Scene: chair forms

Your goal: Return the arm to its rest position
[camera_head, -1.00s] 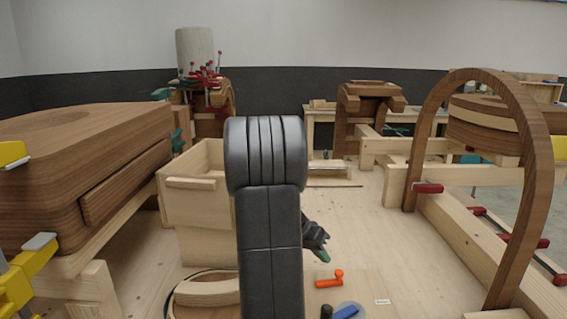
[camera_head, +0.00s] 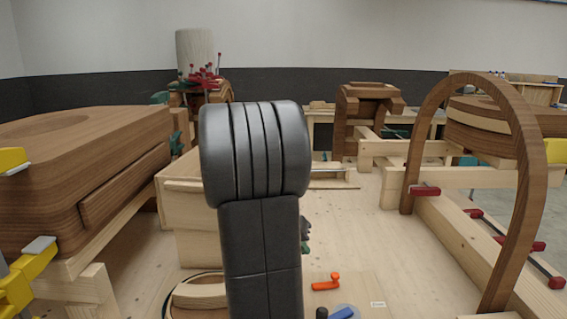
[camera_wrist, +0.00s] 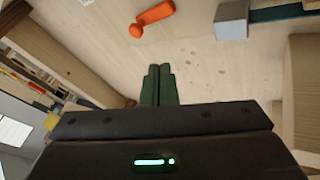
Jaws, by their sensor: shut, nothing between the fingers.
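My arm rises in the middle of the head view and hides most of my gripper; only a small dark and green bit of it (camera_head: 305,240) shows at the arm's right edge. In the wrist view my gripper (camera_wrist: 158,72) has its two green fingers together, with nothing between them. The fingers are above the pale wooden bench top (camera_wrist: 205,75), apart from the things on it.
An orange tool (camera_head: 326,282) lies on the bench right of my arm; it also shows in the wrist view (camera_wrist: 152,18). A wooden box (camera_head: 180,215) and a large brown wooden form (camera_head: 75,180) stand left. A wooden arch (camera_head: 530,190) stands right.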

